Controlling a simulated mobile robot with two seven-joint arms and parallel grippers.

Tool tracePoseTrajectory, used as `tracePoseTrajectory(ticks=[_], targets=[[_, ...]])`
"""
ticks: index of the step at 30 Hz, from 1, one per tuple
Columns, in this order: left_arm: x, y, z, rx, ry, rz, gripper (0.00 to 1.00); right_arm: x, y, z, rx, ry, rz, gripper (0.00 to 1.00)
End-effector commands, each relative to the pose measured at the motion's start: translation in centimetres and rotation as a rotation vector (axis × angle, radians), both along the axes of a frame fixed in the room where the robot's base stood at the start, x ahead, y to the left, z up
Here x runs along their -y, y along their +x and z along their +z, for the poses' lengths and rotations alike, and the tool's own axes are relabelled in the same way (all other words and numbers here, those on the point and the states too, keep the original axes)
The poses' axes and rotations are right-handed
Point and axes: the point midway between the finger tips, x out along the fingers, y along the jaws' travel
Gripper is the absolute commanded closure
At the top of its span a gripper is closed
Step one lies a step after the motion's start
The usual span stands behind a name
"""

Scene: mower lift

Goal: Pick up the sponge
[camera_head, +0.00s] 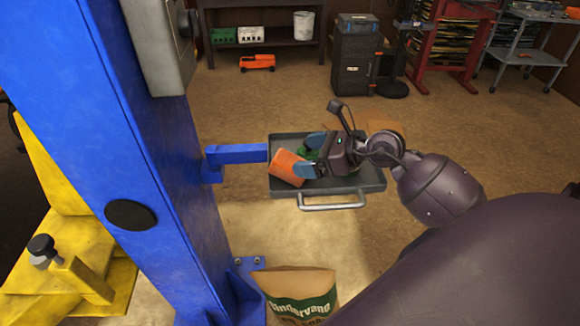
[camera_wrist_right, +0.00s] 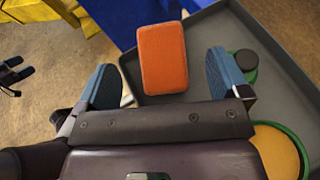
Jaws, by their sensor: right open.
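The sponge is an orange block with rounded edges. In the head view the sponge (camera_head: 288,168) is at the left end of a grey tray (camera_head: 376,180). In the right wrist view the sponge (camera_wrist_right: 163,58) is ahead of and between the two blue fingertips, with clear gaps on both sides. My right gripper (camera_head: 308,157) is open over the tray, its fingers pointing left toward the sponge; it also shows in the wrist view (camera_wrist_right: 163,85). I cannot tell whether a finger touches the sponge.
A blue post (camera_head: 130,150) with an arm (camera_head: 238,154) stands left of the tray. A green round item (camera_wrist_right: 241,66) and a yellow-green disc (camera_wrist_right: 278,150) lie in the tray. A paper sack (camera_head: 295,290) stands below. Open floor (camera_head: 470,130) lies to the right.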

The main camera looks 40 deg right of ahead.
Motion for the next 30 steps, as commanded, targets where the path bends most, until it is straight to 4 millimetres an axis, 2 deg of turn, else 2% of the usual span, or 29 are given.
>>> tracePoseTrajectory(ticks=[12,22,30], targets=[[-0.1,-0.4,0.0,-0.009,0.001,0.003,0.11,-2.3,3.3,-2.3,0.000,0.004,0.000,0.06],[0.0,0.0,0.2,0.000,0.001,0.001,0.11,-2.6,3.7,-2.6,0.001,0.001,0.000,0.06],[0.0,0.2,0.3,0.003,0.001,-0.001,0.11,-2.6,3.7,-2.6,0.000,0.001,0.000,0.46]])
